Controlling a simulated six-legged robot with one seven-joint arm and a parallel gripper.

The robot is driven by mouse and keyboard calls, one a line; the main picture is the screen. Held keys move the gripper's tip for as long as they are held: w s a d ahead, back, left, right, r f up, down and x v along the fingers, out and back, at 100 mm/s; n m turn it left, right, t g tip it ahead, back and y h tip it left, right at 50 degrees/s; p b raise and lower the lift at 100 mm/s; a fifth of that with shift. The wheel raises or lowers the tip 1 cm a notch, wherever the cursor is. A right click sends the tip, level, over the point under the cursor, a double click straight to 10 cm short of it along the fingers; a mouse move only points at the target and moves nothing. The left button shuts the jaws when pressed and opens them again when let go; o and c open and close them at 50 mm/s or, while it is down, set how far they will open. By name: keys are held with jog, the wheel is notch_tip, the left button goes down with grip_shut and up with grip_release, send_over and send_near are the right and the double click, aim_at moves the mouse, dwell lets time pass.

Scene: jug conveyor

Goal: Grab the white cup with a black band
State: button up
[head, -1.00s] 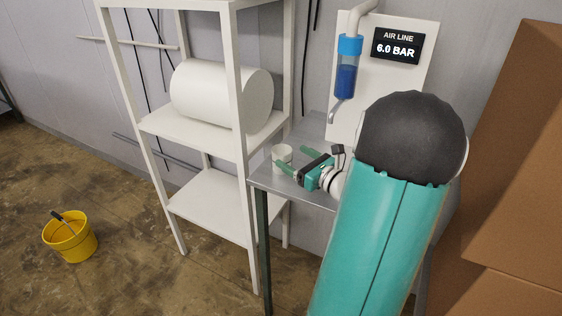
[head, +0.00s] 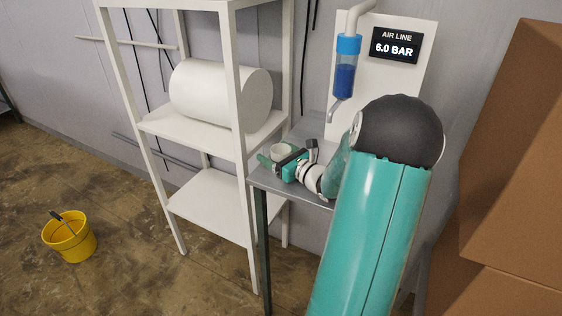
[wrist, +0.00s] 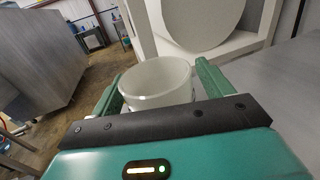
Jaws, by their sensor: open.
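A white cup (head: 281,151) stands on the grey metal table, near its left edge beside the shelf. In the wrist view the cup (wrist: 157,88) is open at the top, with its rim and upper wall showing. Its lower part is hidden behind the dark bar of my gripper, and no black band can be made out. My gripper (wrist: 160,72) is open, with one green finger on each side of the cup. I cannot tell whether either finger touches it. In the head view my gripper (head: 276,157) is low over the table at the cup.
A white shelf (head: 239,100) holding a large white cylinder (head: 215,95) stands left of the table (head: 312,190). An air line panel with a blue filter (head: 345,80) is behind the table. Brown boxes (head: 515,160) stand at right. A yellow bucket (head: 70,238) is on the floor.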

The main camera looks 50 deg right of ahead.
jog(key=c, duration=1.1)
jog(key=shift+o, duration=0.2)
jog(key=shift+r, duration=0.1)
